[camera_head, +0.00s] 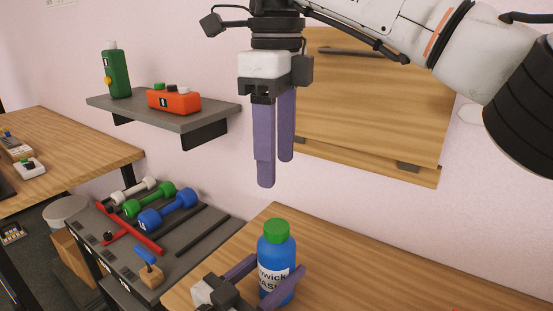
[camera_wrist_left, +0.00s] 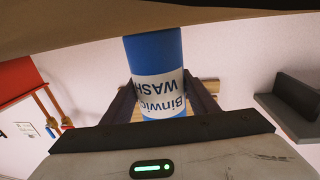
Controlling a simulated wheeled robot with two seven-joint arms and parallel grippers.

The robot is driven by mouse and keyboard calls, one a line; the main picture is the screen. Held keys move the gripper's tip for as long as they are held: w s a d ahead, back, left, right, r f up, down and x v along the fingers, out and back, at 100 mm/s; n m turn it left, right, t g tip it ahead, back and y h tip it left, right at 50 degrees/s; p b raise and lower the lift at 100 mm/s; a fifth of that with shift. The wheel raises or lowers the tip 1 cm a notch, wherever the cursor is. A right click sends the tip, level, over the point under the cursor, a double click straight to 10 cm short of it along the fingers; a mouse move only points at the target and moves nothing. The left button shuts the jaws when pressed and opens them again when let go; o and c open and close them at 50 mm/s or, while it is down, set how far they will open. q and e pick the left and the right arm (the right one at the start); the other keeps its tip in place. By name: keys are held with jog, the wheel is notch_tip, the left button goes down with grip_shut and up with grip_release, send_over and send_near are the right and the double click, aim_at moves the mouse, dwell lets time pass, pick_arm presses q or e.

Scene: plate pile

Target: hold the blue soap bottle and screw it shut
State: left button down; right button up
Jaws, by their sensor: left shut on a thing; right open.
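The blue soap bottle (camera_head: 276,260) stands upright on the wooden table (camera_head: 400,285) in the head view, with a white label and a green cap (camera_head: 277,231) sitting on its top. I cannot tell how tight the cap is. My left gripper (camera_head: 270,280) is shut around the bottle's body at label height. The left wrist view shows the bottle (camera_wrist_left: 155,60) between its two dark fingers (camera_wrist_left: 160,95). The cap is out of that view. My right gripper (camera_head: 275,172) hangs above the bottle with its purple fingers pointing down, open and empty, well clear of the cap.
A grey shelf (camera_head: 215,108) on the wall holds a green bottle (camera_head: 115,72) and an orange container (camera_head: 174,99). A grey rack (camera_head: 190,238) with several dumbbells stands left of the table. A wooden panel (camera_head: 370,100) is behind my right gripper. The table right of the bottle is mostly clear.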

aim_at(264, 279)
pick_arm(q)
jog(key=c, duration=0.6)
grip_release()
jog(key=shift+c, duration=0.2)
jog(key=v, duration=0.9)
jog(key=shift+f+b, duration=0.1)
jog(key=shift+b, duration=0.25)
jog(key=shift+s+a, duration=0.45)
jog(key=shift+s, duration=0.05)
